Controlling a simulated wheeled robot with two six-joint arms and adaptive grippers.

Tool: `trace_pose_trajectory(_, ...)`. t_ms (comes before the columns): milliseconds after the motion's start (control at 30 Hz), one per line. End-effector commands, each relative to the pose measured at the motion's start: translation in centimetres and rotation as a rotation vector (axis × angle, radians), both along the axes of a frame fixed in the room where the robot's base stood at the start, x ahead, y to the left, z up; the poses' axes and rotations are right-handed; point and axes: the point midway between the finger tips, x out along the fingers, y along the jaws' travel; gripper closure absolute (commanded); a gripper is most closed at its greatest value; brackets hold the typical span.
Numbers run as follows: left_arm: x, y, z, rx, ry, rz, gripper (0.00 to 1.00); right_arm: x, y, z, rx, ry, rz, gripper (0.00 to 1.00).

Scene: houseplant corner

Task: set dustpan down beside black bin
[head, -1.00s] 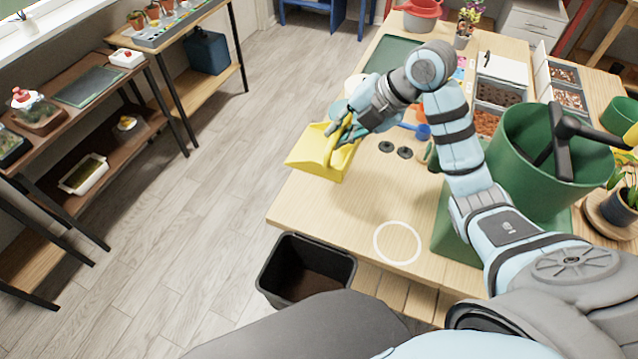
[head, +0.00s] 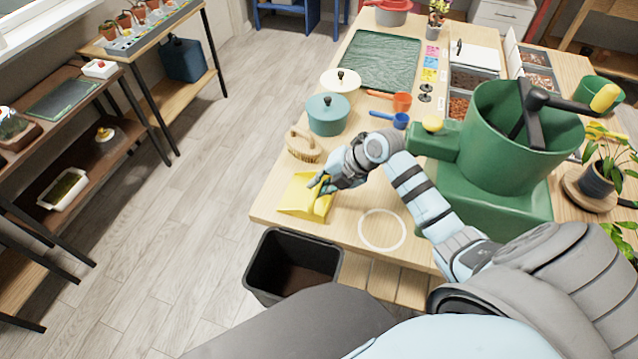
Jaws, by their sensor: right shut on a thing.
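The yellow dustpan (head: 297,198) is at the left front part of the wooden table, its pan facing left. My right gripper (head: 321,186) is shut on its handle. The pan appears low over the tabletop; I cannot tell whether it touches. The black bin (head: 293,264) stands below the table's front left edge, with dark matter inside. The dustpan is just above and behind the bin in the picture. My left gripper is not in view.
A white ring (head: 382,230) marks the tabletop right of the dustpan. A wooden brush (head: 303,146) and a teal pot (head: 328,115) stand behind it. A green machine (head: 500,150) with a crank stands at the right. The table's left edge is close to the dustpan.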

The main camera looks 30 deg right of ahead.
Motion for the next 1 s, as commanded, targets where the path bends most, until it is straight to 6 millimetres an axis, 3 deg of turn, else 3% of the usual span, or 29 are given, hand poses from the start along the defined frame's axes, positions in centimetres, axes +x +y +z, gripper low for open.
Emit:
trace_pose_trajectory(133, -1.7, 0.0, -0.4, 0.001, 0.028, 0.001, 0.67, 0.1, 0.0, -0.3, 0.001, -0.002, 0.001, 1.00)
trace_pose_trajectory(167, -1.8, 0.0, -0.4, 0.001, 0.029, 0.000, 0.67, 0.1, 0.0, -0.3, 0.000, -0.001, 0.001, 0.87)
trace_pose_trajectory(200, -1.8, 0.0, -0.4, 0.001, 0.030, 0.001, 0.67, 0.1, 0.0, -0.2, 0.000, -0.001, 0.001, 0.80)
trace_pose_trajectory(300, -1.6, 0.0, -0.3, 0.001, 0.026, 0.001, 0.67, 0.1, 0.1, -0.2, 0.001, -0.002, 0.001, 0.68)
trace_pose_trajectory(667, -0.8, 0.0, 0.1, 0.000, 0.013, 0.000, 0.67, 0.0, -0.1, 0.5, 0.000, -0.003, 0.001, 0.68)
trace_pose_trajectory(767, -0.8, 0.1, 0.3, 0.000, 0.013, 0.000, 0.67, -0.6, -0.7, 1.7, -0.002, -0.005, 0.000, 0.68)
trace_pose_trajectory(1000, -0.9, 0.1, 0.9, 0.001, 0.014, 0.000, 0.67, -3.4, -3.3, 6.7, -0.008, -0.004, 0.001, 0.68)
